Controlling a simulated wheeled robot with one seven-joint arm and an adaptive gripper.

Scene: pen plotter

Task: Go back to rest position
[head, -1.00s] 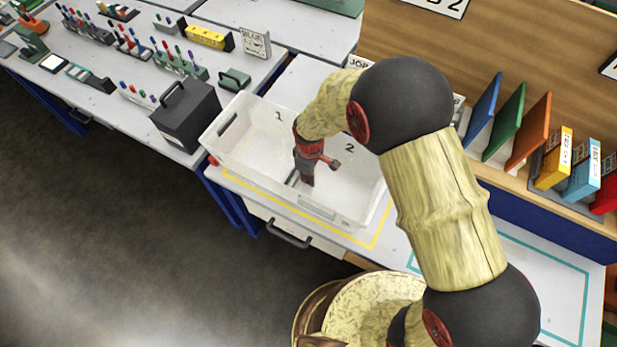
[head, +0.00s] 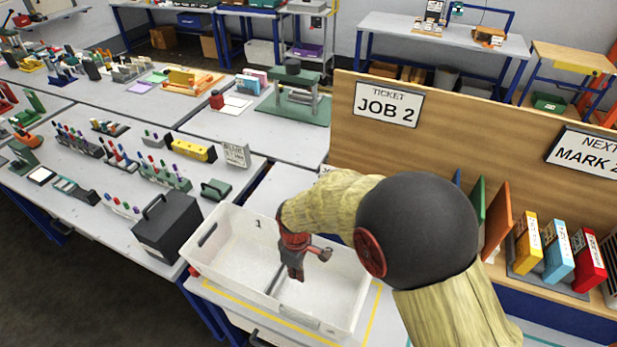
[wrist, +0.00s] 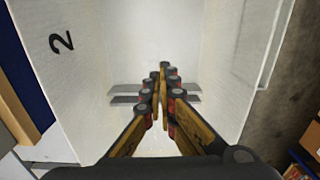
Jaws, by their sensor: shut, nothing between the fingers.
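My gripper (head: 293,272) hangs over the white two-compartment bin in the head view, fingers pointing down near the divider. In the wrist view my gripper (wrist: 162,72) has its fingers closed together with nothing between them. The white bin (head: 215,262) stands on the table; a "1" marks its left compartment. In the wrist view the bin wall (wrist: 75,75) carries a "2". The part of the bin that shows there looks empty. My arm hides part of the bin's right side in the head view.
A black box with a handle (head: 170,228) stands left of the bin. A wooden board (head: 440,130) with a "JOB 2" sign rises behind my arm. Coloured folders (head: 558,262) stand to the right. Pen racks (head: 165,172) stand on the left table.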

